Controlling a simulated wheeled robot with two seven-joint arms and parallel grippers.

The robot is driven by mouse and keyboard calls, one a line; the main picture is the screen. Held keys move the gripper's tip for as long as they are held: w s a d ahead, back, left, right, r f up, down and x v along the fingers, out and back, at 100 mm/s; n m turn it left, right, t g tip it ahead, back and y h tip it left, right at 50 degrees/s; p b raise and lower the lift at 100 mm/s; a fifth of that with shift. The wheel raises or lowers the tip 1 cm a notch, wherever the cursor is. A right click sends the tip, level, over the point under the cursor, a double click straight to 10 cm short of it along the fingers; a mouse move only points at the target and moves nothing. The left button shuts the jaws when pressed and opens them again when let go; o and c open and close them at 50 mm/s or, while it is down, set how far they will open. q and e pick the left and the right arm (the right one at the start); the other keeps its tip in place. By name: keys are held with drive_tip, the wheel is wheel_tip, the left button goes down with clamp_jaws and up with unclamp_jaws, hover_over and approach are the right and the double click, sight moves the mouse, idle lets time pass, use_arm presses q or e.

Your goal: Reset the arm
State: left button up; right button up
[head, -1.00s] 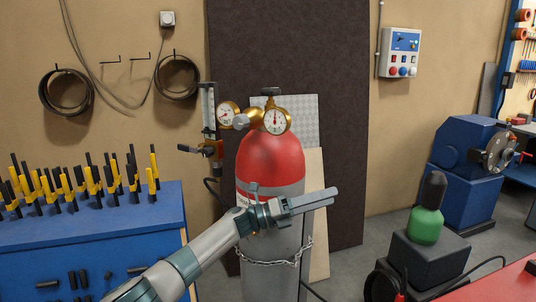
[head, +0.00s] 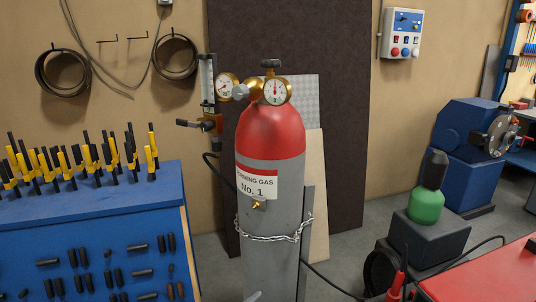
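A gas cylinder (head: 268,200) with a red shoulder and grey body stands upright in the middle of the head view. Its label reads "No. 1". Two round gauges, a left one (head: 227,86) and a right one (head: 274,92), sit on a brass regulator below a dark valve knob (head: 271,64). A chain (head: 268,238) hangs around the cylinder body. Neither gripper can be made out. A small grey tip shows at the bottom edge before the cylinder; it is too little to tell what it is.
A blue cabinet (head: 100,215) with black-and-yellow tools on top stands at the left. A red table (head: 495,278) is at the lower right. A green bottle (head: 426,205) stands on a dark box (head: 432,236), beside cables. The space in front of the cylinder looks clear.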

use_arm(q)
drive_tip(key=s+a+f+n+g+y+b, duration=0.1)
drive_tip(key=s+a+f+n+g+y, duration=0.35)
drive_tip(key=s+f, duration=1.05)
drive_tip(key=s+a+f+n+g+y+b, duration=0.15)
drive_tip(key=s+a+f+n, duration=0.35)
drive_tip(key=s+a+f, duration=0.7)
drive_tip(key=s+a+f+n+g+y, duration=0.1)
drive_tip(key=s+f, duration=0.4)
drive_tip(key=s, duration=0.8)
drive_tip(key=s+a+f+n+g+y+b, duration=0.1)
drive_tip(key=s+a+f+n+g, duration=0.2)
drive_tip(key=s, duration=1.1)
drive_tip(key=s+a+f+n+g+y, duration=0.1)
drive_tip(key=s+a+f+n+g, duration=0.1)
drive_tip(key=s+f, duration=0.6)
drive_tip(key=s, duration=0.6)
drive_tip(key=shift+s+a+f+g+b, duration=0.2)
drive_tip(key=shift+f+g+b, duration=0.1)
drive_tip(key=shift+f, duration=0.1)
drive_tip(key=shift+d+n, duration=0.15)
drive_tip(key=shift+n, duration=0.1)
